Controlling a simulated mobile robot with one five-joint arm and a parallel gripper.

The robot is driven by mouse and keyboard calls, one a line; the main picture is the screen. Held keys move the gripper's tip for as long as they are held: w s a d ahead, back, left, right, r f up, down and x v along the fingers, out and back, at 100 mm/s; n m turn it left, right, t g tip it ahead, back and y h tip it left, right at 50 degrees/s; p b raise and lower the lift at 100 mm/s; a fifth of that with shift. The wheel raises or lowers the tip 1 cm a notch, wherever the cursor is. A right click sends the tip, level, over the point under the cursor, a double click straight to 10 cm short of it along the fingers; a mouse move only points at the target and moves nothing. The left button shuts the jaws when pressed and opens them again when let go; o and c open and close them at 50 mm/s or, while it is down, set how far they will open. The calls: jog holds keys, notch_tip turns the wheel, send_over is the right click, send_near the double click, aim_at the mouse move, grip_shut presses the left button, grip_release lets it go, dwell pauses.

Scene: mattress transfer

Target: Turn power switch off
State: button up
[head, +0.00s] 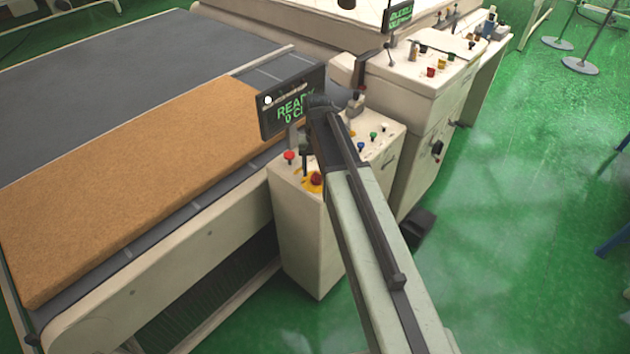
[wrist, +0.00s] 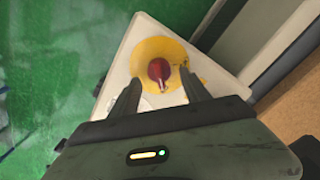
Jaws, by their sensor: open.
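A red knob on a round yellow plate (wrist: 182,51) sits on the top of the near control cabinet. In the head view the red knob (head: 316,179) is at the cabinet's front edge, beside my arm. In the wrist view the knob (wrist: 159,70) lies between the two fingers of my gripper (wrist: 161,76). The gripper is open, with one finger on each side of the knob and nothing held. I cannot tell how far the fingertips are above the plate. In the head view my arm hides much of the gripper and part of the cabinet top. The knob carries no readable label.
A screen reading "READY" (head: 292,102) stands just behind the gripper. A red mushroom button (head: 289,156) and small coloured buttons share the near cabinet. A brown mattress (head: 120,180) lies on the conveyor at left. A farther cabinet carries a black side switch (head: 437,149).

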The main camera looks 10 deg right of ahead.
notch_tip(320, 180, down, 2)
jog(key=shift+f+b, duration=0.1)
jog(key=shift+b, duration=0.4)
grip_shut()
